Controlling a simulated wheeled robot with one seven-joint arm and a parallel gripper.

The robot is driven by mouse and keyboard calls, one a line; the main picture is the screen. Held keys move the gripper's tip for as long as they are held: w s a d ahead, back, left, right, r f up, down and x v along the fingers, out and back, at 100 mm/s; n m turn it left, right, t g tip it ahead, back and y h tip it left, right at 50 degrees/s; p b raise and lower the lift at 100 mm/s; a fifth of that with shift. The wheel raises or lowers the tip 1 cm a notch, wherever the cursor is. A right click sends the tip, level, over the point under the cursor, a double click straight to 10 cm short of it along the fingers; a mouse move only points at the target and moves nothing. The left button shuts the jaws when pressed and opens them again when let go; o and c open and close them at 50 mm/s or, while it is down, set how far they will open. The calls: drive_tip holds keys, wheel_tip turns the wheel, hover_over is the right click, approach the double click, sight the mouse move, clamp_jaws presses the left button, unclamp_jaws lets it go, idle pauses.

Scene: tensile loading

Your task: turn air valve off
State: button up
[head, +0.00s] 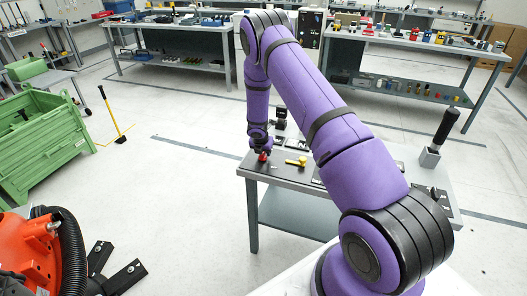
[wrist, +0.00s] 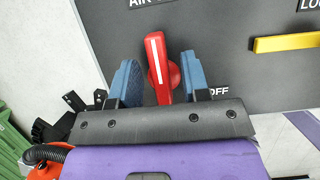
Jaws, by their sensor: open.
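The air valve is a red handle (wrist: 158,66) with a white stripe, on a dark grey panel (wrist: 225,55) in the wrist view. The handle's stripe runs nearly up and down, tilted slightly, with its lower end toward the "OFF" label (wrist: 218,92). The label "AIR" shows partly at the top edge. My gripper (wrist: 155,72) is open, with one blue finger on each side of the red handle. The fingers look apart from it. In the head view the red handle (head: 263,157) shows just under my gripper (head: 261,146) at the table's left end.
A yellow handle (wrist: 285,43) sits on the panel to the right; it also shows in the head view (head: 297,161). A grey table (head: 285,183) carries the panel. A black-handled tool in a holder (head: 430,157) stands at the right. A green crate (head: 40,140) is at the left.

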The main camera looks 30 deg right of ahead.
clamp_jaws()
drive_tip(key=shift+s+m, duration=0.1)
drive_tip(key=shift+m, duration=0.3)
drive_tip(key=m, duration=0.2)
drive_tip(key=m+g, duration=0.1)
drive_tip(key=shift+s+d+f+m+g+h, duration=0.1)
drive_tip(key=shift+s+m+g+h, duration=0.05)
drive_tip(key=shift+m+g+h, duration=0.2)
drive_tip(key=m, duration=0.1)
drive_tip(key=m+g, duration=0.1)
drive_tip(key=m, duration=0.2)
drive_tip(key=shift+s+m+g, duration=0.25)
drive_tip(key=shift+g, duration=0.1)
drive_tip(key=m, duration=0.1)
drive_tip(key=m+g, duration=0.1)
drive_tip(key=m, duration=0.2)
drive_tip(key=shift+s+m+g, duration=0.25)
drive_tip(key=shift+m+g, duration=0.05)
drive_tip(key=shift+s+a+m+g+y, duration=0.15)
drive_tip(key=shift+m+g+y, duration=0.25)
drive_tip(key=shift+m, duration=0.7)
drive_tip(key=shift+a+m+g+y, duration=0.1)
drive_tip(key=shift+m+g+y, duration=0.25)
drive_tip(key=shift+m, duration=0.75)
